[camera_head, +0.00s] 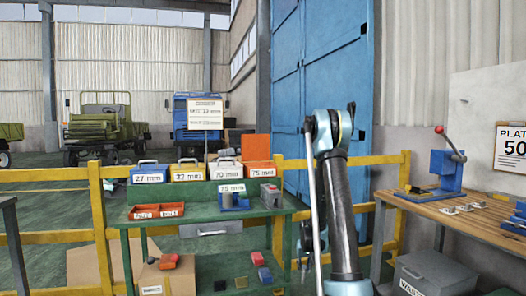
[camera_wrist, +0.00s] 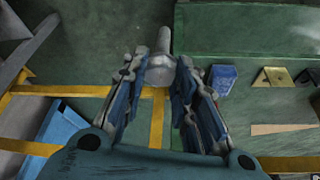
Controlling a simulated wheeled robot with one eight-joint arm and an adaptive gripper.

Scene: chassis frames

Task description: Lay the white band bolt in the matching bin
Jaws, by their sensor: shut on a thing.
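In the wrist view my gripper (camera_wrist: 160,68) is shut on a grey metal bolt (camera_wrist: 159,42), whose shank points away from the wrist and whose wider head sits between the fingertips. I cannot make out a white band on it. In the head view a row of labelled bins stands at the back of the green bench: a blue bin (camera_head: 148,168), a yellow bin (camera_head: 187,165), a pale bin (camera_head: 225,161) and an orange bin (camera_head: 258,152) with its lid raised. The blue label seems to read 27 mm and the orange one 75 mm. The gripper is hidden in the head view.
A wooden bench (camera_head: 480,217) with a blue press (camera_head: 446,170) stands right, above a grey waste box (camera_head: 430,275).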

